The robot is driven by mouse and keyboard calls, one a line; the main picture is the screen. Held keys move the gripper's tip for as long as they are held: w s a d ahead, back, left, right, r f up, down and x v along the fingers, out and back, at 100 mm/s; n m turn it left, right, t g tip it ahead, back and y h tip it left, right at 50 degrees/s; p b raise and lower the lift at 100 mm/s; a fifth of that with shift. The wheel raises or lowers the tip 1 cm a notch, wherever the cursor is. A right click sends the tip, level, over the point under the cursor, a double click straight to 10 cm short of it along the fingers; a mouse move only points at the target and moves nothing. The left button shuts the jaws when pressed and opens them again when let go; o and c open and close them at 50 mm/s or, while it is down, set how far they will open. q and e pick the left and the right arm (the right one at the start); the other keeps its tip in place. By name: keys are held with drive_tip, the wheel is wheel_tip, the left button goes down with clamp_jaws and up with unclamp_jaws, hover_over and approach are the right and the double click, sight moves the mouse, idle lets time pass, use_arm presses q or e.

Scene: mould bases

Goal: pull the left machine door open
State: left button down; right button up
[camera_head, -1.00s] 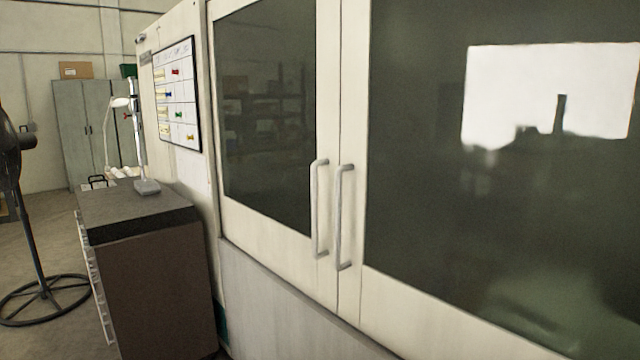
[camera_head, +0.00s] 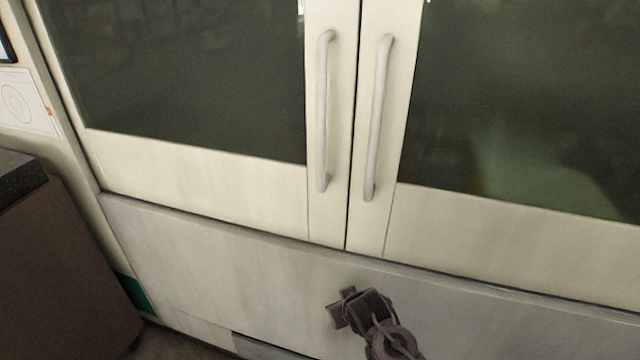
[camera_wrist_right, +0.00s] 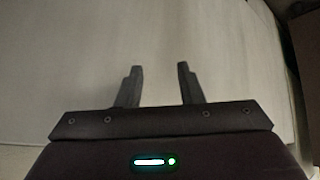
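The left machine door (camera_head: 200,175) is a cream frame with a dark window and looks shut against the right door (camera_head: 480,220). Its pale vertical bar handle (camera_head: 322,110) stands beside the centre seam, with the right door's handle (camera_head: 378,118) just across it. My right gripper (camera_head: 341,309) appears low in the head view, below the handles and in front of the grey lower panel, apart from both handles. In the right wrist view its two fingers (camera_wrist_right: 160,70) are spread with nothing between them, facing a pale surface. My left gripper is not in view.
A dark brown cabinet (camera_head: 60,270) stands at the left, close to the machine's side. The grey lower machine panel (camera_head: 230,265) runs below the doors. A little floor shows at the bottom left.

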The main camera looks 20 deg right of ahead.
drive_tip(key=w+a+r+t+b, duration=0.1)
drive_tip(key=w+r+t, duration=0.1)
drive_tip(key=r, duration=0.9)
drive_tip(key=w+a+r+t, duration=0.2)
drive_tip(key=r, duration=0.9)
drive_tip(key=m+t, duration=0.2)
drive_tip(key=t, duration=0.4)
approach(323, 97)
drive_tip(key=w, duration=0.4)
drive_tip(key=w+p, duration=0.2)
drive_tip(key=w, duration=0.4)
drive_tip(key=shift+d, duration=0.15)
drive_tip(key=shift+w+f, duration=0.1)
drive_tip(key=shift+w, duration=0.35)
clamp_jaws()
